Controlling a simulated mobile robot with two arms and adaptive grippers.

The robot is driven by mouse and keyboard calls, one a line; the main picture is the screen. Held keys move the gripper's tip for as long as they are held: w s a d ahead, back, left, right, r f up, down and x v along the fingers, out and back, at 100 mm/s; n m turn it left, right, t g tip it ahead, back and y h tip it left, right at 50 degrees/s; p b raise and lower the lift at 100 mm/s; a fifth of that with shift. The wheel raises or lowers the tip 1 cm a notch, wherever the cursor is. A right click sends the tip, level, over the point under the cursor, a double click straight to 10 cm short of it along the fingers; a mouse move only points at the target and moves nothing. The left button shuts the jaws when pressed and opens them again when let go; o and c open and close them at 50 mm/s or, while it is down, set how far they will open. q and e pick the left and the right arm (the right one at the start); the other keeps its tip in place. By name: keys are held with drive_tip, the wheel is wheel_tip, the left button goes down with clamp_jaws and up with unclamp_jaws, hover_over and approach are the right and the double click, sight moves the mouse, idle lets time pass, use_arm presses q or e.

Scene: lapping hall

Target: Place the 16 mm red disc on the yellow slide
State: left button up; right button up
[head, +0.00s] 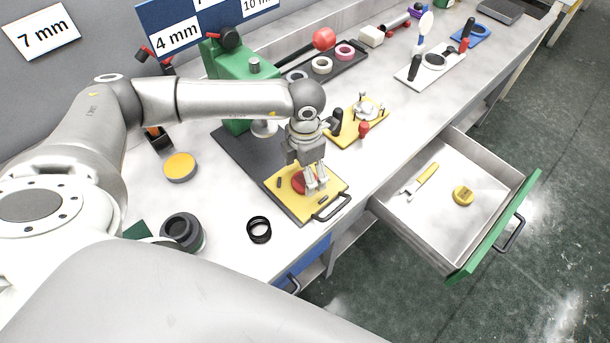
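The yellow slide (333,187) is a flat yellow plate with a black handle, at the front end of a dark base on the bench. A red disc (298,183) is on the slide, partly hidden by my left gripper. No size mark on it can be read. My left gripper (317,188) points down over the slide, its fingertips low and close beside or over the disc's right part. Whether the fingers grip the disc cannot be made out. My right gripper is out of view.
A green press-like machine (233,62) stands behind the slide's base. Black rings (259,230), a dark round container (181,231) and an orange-topped disc (181,165) stand to the left. A yellow fixture (345,137) lies behind. An open drawer (405,222) sticks out at right.

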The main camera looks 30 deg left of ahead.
use_arm(q)
wheel_tip(320, 180, up, 10)
drive_tip(key=b, duration=0.2)
drive_tip(key=shift+f, duration=0.15)
idle(0.4)
